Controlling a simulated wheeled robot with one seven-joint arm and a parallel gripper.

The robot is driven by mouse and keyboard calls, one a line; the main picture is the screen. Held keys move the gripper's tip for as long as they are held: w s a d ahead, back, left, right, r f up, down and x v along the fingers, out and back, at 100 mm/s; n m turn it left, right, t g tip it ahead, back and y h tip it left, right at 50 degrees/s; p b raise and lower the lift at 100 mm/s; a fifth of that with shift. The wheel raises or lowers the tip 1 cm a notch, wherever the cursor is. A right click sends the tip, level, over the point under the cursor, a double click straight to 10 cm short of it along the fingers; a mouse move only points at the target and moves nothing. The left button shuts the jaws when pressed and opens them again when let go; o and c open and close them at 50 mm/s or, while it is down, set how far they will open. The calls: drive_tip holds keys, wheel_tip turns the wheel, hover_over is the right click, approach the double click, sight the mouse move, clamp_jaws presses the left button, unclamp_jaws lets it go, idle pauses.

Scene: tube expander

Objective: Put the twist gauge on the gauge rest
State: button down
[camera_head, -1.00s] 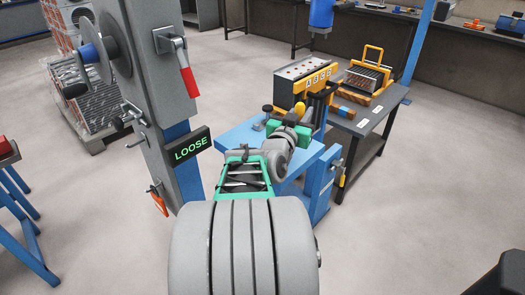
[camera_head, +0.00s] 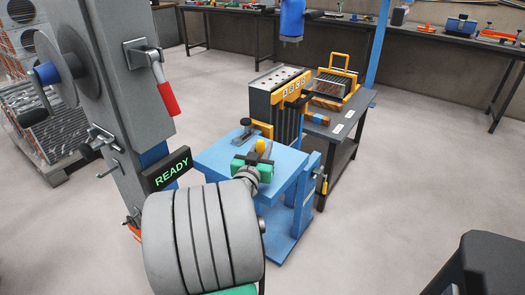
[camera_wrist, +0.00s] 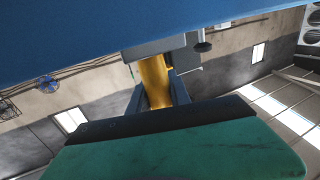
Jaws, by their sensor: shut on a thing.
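My gripper (camera_head: 254,163), with its green body and dark fingers, is over the front part of a blue table. It is shut on a yellow piece (camera_head: 260,146), which I take to be the twist gauge's grip. In the wrist view the yellow piece (camera_wrist: 155,85) stands between the dark fingers, against a grey block (camera_wrist: 160,46). A small dark grey fixture (camera_head: 246,126) on the blue tabletop (camera_head: 215,156) lies just beyond the gripper; it may be the gauge rest, but I cannot tell. My gripper and arm hide part of the tabletop.
A grey column with a red-handled lever (camera_head: 167,98) and a sign reading READY (camera_head: 167,168) stands at the left.

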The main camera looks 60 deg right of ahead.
drive_tip(key=shift+r, duration=0.15)
drive_tip(key=c, duration=1.2)
unclamp_jaws()
drive_tip(key=shift+a, duration=0.25)
drive_tip(key=a, duration=0.3)
drive_tip(key=s+a+b, duration=0.1)
drive_tip(key=a, duration=0.3)
drive_tip(key=s+a, duration=0.1)
drive_tip(key=a, duration=0.3)
drive_tip(key=shift+a, duration=0.25)
